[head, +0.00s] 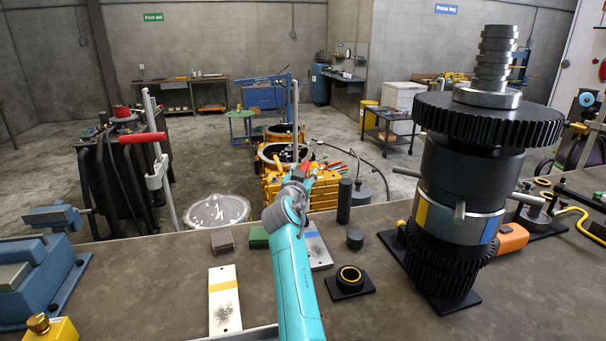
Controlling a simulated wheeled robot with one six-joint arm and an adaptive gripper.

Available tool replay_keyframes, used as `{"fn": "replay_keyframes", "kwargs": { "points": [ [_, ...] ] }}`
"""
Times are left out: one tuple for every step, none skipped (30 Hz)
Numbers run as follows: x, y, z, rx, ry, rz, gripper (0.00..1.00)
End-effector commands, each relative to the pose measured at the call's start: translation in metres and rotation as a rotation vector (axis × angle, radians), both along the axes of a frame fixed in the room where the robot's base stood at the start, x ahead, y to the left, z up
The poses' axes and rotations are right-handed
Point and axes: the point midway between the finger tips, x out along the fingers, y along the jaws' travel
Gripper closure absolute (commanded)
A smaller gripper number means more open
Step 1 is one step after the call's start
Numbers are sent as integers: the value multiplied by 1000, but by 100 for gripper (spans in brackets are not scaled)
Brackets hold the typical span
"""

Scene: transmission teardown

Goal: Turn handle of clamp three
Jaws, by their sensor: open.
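I cannot tell which part is clamp three. A tall dark gear stack (461,170) stands upright on the bench at the right. My teal arm rises from the bottom middle. My gripper (305,170) is at its far end, small and partly hidden by the wrist, open, in front of the orange housings (322,193) beyond the bench. It is left of the gear stack and apart from it.
On the bench (160,265) are a blue vise (40,277) at left, a white plate (224,300), small blocks, a black ring on a base (349,281) and an orange box (512,238).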

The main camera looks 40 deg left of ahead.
Motion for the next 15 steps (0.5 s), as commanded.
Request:
{"fn": "replay_keyframes", "kwargs": {
  "points": [
    [0, 0, 2, 0, -1, 0, 52],
    [0, 0, 3, 2, -1, 0, 52],
    [0, 0, 6, 1, -3, -1, 52],
    [0, 0, 9, 1, -3, -1, 52],
    [0, 0, 12, 2, -2, -1, 52],
    [0, 0, 18, 3, -2, 0, 52],
    [0, 0, 22, 4, -3, 0, 52],
    [0, 0, 27, 3, -3, 0, 52],
    [0, 0, 35, 4, -2, 0, 52],
    [0, 0, 41, 3, -3, -1, 52],
    [0, 0, 47, 3, -3, -1, 52],
    [0, 0, 54, 4, -2, 0, 52],
    [0, 0, 59, 2, -2, 0, 52],
    [0, 0, 65, 3, -2, -1, 52],
    [0, 0, 71, 3, -2, -1, 52]
  ]
}}
